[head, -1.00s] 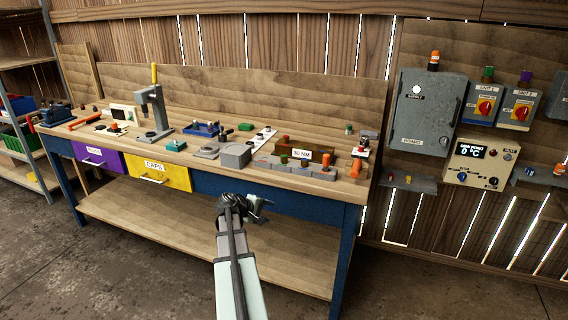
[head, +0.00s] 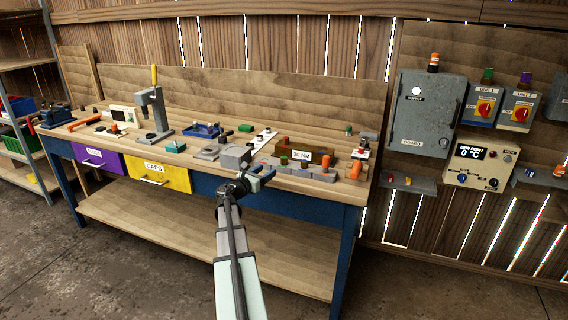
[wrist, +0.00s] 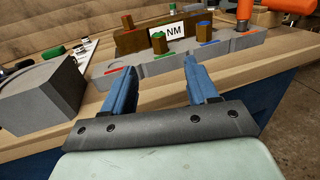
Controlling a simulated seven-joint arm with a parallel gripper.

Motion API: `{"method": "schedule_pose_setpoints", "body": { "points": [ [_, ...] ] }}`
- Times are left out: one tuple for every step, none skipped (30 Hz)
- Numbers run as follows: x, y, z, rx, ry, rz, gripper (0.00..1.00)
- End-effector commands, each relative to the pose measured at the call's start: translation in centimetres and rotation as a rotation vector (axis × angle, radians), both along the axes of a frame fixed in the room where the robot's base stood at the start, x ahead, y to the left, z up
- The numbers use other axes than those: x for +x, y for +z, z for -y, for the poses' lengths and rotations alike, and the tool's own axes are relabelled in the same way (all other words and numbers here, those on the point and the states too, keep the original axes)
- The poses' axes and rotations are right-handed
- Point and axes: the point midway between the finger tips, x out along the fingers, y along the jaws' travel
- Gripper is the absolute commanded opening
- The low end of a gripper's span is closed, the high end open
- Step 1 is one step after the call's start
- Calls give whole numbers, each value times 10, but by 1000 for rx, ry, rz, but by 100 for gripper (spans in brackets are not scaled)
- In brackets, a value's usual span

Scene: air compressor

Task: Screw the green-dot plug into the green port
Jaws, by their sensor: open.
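My gripper (head: 262,179) is open and empty at the front edge of the bench. In the wrist view, its two blue fingers (wrist: 160,68) point toward a low grey block (wrist: 143,77) with red, green, blue and orange marks along it. A brown hex plug with a green top (wrist: 158,42) stands by the green mark, beyond and apart from the fingertips. I cannot tell if it sits in the grey block or in front of the wooden block. A similar plug with a blue top (wrist: 202,30) stands to its right. The green port opening is not clearly visible.
A large grey box (wrist: 40,98) stands close on the left. A wooden block labelled NM (wrist: 130,43) stands behind the grey block, with a red-topped piece on it. An orange cylinder (wrist: 245,12) rises at the right. The bench front strip (wrist: 225,75) is clear.

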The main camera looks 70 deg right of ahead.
Motion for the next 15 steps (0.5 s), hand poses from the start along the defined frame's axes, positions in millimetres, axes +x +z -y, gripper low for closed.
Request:
{"method": "schedule_pose_setpoints", "body": {
  "points": [
    [0,0,5,0,-1,0,58],
    [-1,0,8,0,-1,1,58],
    [-2,0,12,0,-1,1,58],
    [-3,0,16,0,-2,1,58],
    [-4,0,21,-1,-2,2,58],
    [-6,0,27,-1,-3,2,58],
    [-7,0,32,-1,-3,2,58],
    [-8,0,37,-1,-2,2,58],
    [-10,0,44,-1,-2,3,58],
    [-11,0,49,-1,-3,3,58],
    [-13,0,55,-1,-3,3,58],
    [-15,0,61,-1,-3,3,58],
    [-16,0,65,-1,-2,3,58],
    [-17,0,69,-1,-2,3,58],
    [-18,0,74,-1,-1,3,58]
  ]
}}
